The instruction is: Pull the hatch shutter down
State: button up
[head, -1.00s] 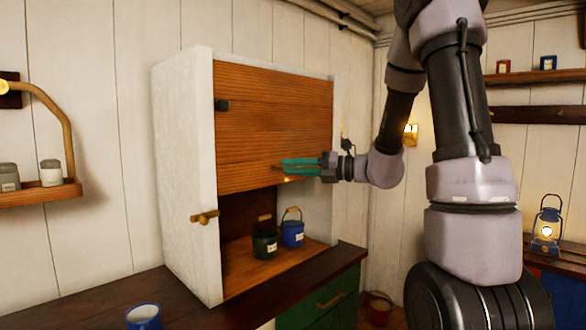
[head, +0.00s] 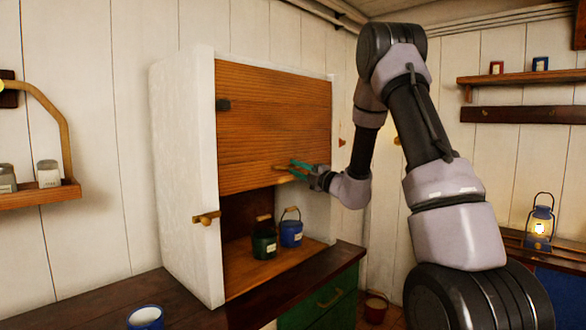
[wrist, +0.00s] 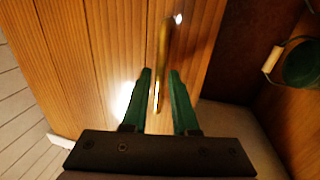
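A brass handle (head: 283,167) sits low on the shutter. In the wrist view my gripper (wrist: 160,73) is open, with the handle between the fingertips and a narrow gap on each side.
A green pail (head: 264,243) and a blue pail (head: 291,233) stand on the cabinet floor (head: 245,280) under the shutter. A wooden peg (head: 206,217) sticks out of the cabinet's left post.

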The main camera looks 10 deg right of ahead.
jog(key=shift+x, duration=0.85)
grip_shut()
dwell(0.8)
